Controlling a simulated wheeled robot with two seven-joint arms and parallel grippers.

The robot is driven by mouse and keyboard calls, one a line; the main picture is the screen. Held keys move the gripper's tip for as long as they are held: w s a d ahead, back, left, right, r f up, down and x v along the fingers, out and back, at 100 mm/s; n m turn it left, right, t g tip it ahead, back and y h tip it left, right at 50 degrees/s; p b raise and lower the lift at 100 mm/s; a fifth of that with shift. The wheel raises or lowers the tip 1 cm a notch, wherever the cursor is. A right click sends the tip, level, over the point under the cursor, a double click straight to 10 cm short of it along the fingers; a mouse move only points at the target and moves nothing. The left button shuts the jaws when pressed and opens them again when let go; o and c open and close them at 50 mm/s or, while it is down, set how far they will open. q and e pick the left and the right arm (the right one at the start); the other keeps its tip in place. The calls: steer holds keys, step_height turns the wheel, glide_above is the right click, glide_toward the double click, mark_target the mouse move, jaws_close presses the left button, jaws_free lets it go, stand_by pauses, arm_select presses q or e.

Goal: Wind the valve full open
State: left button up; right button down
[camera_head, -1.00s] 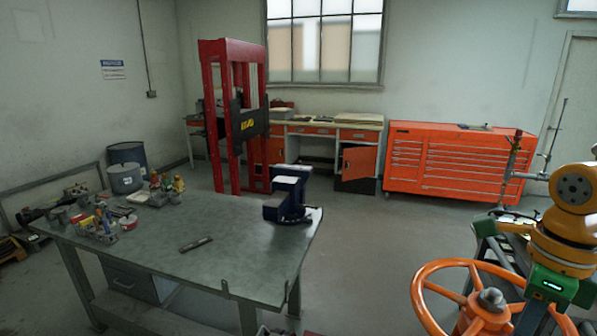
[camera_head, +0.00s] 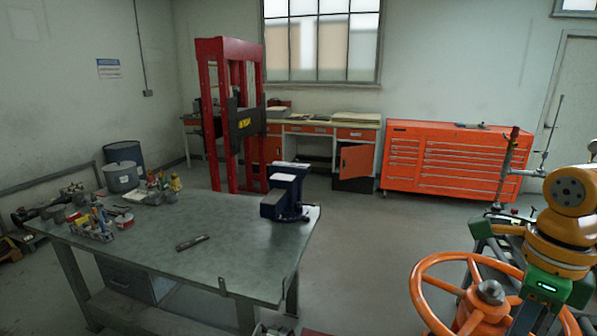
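The orange valve handwheel (camera_head: 425,270) is at the bottom right, with a grey nut at its hub (camera_head: 490,292). Its lower part is cut off by the picture edge. My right arm comes down over the wheel's right side. Its dark gripper (camera_head: 522,318) is at the wheel's right part, cut by the bottom edge. I cannot tell whether its fingers are shut on the rim or a spoke. My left gripper is not in view.
A workbench (camera_head: 150,260) with a blue vice (camera_head: 287,190) and several small tools stands at the left. A red press (camera_head: 230,115) and an orange tool cabinet (camera_head: 450,160) stand behind. Bare floor (camera_head: 350,250) lies between bench and wheel.

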arm_select(q)
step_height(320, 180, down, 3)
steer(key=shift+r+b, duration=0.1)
steer(key=shift+b, duration=1.15)
arm_select(e)
step_height(320, 180, down, 4)
steer(key=shift+r, duration=0.1)
